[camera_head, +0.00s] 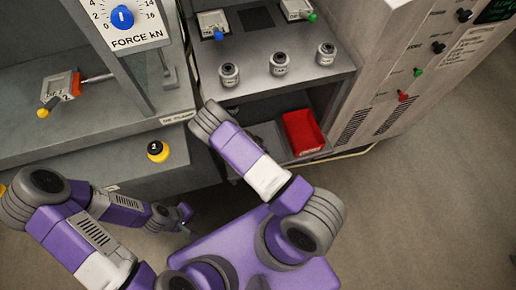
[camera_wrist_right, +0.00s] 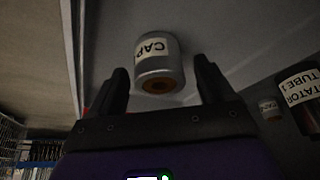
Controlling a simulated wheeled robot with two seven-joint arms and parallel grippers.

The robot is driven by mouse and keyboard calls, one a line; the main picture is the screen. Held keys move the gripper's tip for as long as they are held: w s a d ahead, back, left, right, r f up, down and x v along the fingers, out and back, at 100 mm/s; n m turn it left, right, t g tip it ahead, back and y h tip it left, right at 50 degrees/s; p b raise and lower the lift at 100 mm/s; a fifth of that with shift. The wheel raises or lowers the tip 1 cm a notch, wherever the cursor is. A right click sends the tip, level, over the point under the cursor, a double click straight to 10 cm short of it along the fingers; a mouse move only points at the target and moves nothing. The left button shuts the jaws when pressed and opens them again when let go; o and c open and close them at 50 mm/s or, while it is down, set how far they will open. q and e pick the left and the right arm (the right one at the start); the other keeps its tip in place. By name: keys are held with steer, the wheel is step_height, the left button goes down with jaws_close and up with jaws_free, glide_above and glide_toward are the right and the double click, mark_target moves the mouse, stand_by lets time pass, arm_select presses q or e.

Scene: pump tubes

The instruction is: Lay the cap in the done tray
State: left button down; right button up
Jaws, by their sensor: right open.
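In the right wrist view a silver cylindrical cap (camera_wrist_right: 158,62) with a white "CAP" label shows just beyond and between the fingers of my right gripper (camera_wrist_right: 164,90). The right gripper is open, with no clear contact on the cap. In the head view the right gripper is hidden at the end of its arm. My left gripper (camera_head: 186,217) is low over the floor near the bench front, too small to tell open from shut. A red tray (camera_head: 303,132) sits on the lower shelf; its label is unreadable, and I cannot tell which tray is the done tray.
Three labelled silver pieces (camera_head: 279,63) stand along the upper shelf edge. A yellow and black piece (camera_head: 158,151) is on the left ledge. The right wrist view shows a "STATOR TUBE 1" piece (camera_wrist_right: 300,93) and another labelled piece (camera_wrist_right: 269,108). A control cabinet (camera_head: 415,70) stands at right.

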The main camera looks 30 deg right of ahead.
steer(key=shift+r, duration=0.2)
steer(key=p+v, duration=0.5)
steer(key=v, duration=0.7)
steer(key=s+a+f+n+g+y, duration=0.2)
steer(key=s+a+n+y, duration=0.3)
steer(key=s, duration=0.6)
steer(key=s+a+r+n+y, duration=0.3)
steer(key=a+r+n, duration=0.2)
steer(key=a+r, duration=0.1)
steer(key=shift+a+n+t, duration=0.3)
steer(key=shift+a+t, duration=0.1)
steer(key=shift+a, duration=0.1)
